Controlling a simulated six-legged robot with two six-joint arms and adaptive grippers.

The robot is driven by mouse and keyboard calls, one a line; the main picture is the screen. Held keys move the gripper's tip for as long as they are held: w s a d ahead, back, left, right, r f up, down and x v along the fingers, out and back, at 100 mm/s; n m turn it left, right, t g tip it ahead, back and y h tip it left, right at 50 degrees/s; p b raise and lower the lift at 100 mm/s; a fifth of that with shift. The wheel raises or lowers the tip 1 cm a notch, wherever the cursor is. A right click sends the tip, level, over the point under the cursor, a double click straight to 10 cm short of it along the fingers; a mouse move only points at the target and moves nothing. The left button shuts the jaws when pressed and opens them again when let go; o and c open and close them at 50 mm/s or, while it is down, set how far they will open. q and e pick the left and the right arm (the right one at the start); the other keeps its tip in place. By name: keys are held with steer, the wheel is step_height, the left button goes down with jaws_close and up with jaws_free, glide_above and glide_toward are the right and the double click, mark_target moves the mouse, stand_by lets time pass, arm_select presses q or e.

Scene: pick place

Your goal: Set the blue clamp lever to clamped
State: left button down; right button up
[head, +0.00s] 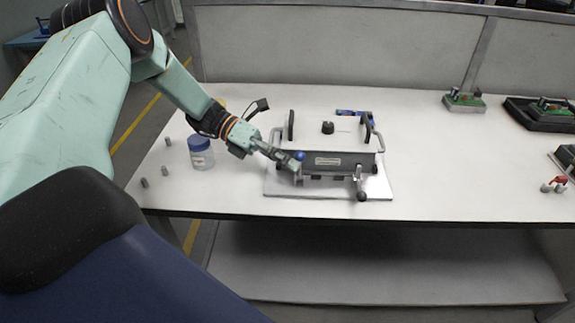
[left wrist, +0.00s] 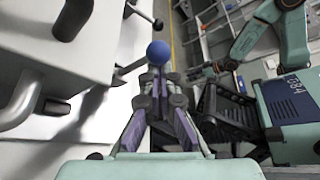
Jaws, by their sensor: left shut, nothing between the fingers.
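The blue ball knob of the clamp lever (head: 299,156) is at the front left of a white and grey fixture (head: 336,162) on the table. My left gripper (head: 293,163) is shut, with its fingertips at the blue knob. In the left wrist view the blue knob (left wrist: 158,53) stands just beyond the shut fingertips (left wrist: 155,72); I cannot tell whether they touch it. Nothing is between the fingers. A black ball knob (head: 362,196) is at the fixture's front right. My right gripper is not in view.
The fixture stands on a light base plate (head: 285,188) near the table's front edge. A jar with a blue lid (head: 201,151) and several small grey pegs (head: 165,171) are at its left. Green-based devices (head: 464,101) stand at the right. Table between them is clear.

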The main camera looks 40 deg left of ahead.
arm_select(q)
steer(key=shift+w+a+r, duration=0.1)
stand_by(0.6)
steer(key=shift+r, duration=0.1)
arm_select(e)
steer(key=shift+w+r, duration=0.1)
